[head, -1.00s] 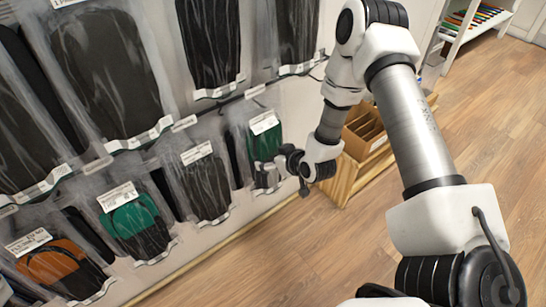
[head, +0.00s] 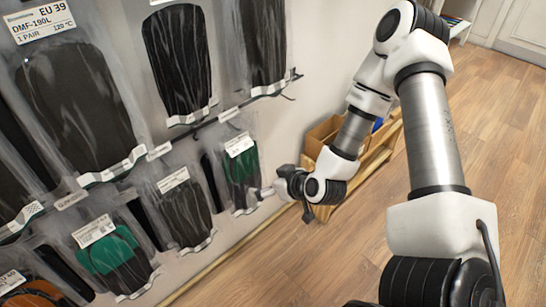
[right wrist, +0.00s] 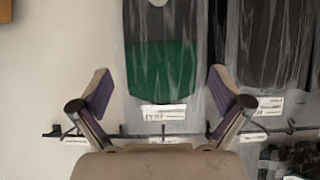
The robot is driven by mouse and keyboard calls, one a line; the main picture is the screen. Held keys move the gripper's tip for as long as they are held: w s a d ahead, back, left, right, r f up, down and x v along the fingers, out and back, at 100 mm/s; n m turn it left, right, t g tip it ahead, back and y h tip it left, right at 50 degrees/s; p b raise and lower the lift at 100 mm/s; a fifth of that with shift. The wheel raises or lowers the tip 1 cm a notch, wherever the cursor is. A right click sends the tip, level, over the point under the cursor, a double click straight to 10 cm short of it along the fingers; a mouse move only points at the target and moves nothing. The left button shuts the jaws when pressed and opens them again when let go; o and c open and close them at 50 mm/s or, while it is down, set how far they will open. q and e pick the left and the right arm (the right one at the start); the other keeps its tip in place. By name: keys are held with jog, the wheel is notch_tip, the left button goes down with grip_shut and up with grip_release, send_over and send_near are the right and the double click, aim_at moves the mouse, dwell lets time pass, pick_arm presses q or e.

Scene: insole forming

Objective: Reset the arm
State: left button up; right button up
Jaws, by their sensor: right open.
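My right gripper (head: 262,191) is open and empty, close in front of the wall rack at its right end. In the head view its fingertips are beside the lower right of a clear packet with a green and black insole (head: 241,165). In the right wrist view the open fingers (right wrist: 160,88) spread to both sides of a green and black packet (right wrist: 160,68), with nothing between them. Whether the fingers touch the packet cannot be told. My left gripper is not in view.
Several insole packets hang in two rows on the wall rack, among them a black one (head: 184,212) and another green one (head: 108,250). A wooden stand with a cardboard box (head: 322,133) is behind my right forearm. The wooden floor (head: 500,130) at right is clear.

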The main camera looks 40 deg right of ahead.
jog(key=s+a+f+g+h, duration=0.1)
jog(key=s+a+f+g, duration=0.4)
jog(key=s+f, duration=0.5)
jog(key=s+a+f+g, duration=0.4)
jog(key=s+f+g, duration=0.25)
jog(key=s, duration=0.55)
notch_tip(320, 180, up, 21)
jog(key=m+p, duration=0.1)
jog(key=p, duration=2)
jog(key=shift+f+t, duration=0.15)
jog(key=shift+t, duration=0.2)
